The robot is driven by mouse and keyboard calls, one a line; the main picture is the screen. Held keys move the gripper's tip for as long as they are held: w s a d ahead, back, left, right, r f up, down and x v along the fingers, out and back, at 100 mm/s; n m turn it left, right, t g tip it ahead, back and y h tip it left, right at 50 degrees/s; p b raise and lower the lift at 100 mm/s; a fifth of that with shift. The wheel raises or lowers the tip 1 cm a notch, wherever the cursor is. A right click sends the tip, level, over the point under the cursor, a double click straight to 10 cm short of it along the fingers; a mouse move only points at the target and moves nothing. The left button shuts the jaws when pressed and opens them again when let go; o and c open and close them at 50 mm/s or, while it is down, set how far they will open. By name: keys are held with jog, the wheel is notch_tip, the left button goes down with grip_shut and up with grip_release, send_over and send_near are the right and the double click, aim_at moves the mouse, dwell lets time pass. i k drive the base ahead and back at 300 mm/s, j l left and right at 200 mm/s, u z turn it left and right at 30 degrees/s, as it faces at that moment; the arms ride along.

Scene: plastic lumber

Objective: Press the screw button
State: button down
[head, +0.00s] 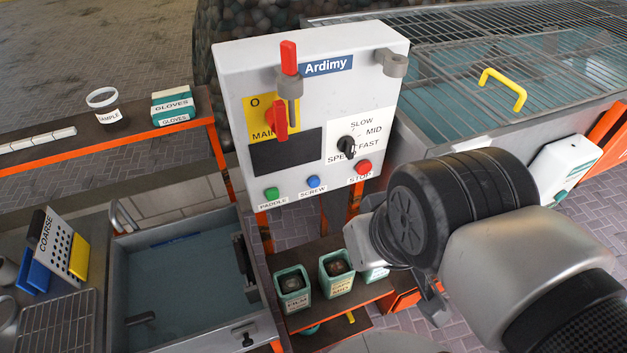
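The blue screw button (313,182) is on the lower front of the white Ardimy control box (228,70), with a SCREW label below it. A green paddle button (271,194) is to its left and a red stop button (363,167) to its right. My gripper (368,235) is at the lower right of the box, in front of and below the button row, apart from the blue button. My arm's wrist hides much of the gripper, so its fingers cannot be made out clearly.
The box also carries a red main switch (277,120), a red lever (289,58) and a black speed knob (346,146). A water tank with a yellow handle (505,88) is at the right. A grey basin (180,290) and labelled bins (293,290) are below.

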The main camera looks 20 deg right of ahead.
aim_at(314, 182)
jog(key=j+z, duration=0.35)
jog(key=k+j+z, duration=0.3)
jog(key=j+z, duration=0.35)
jog(key=j, duration=0.15)
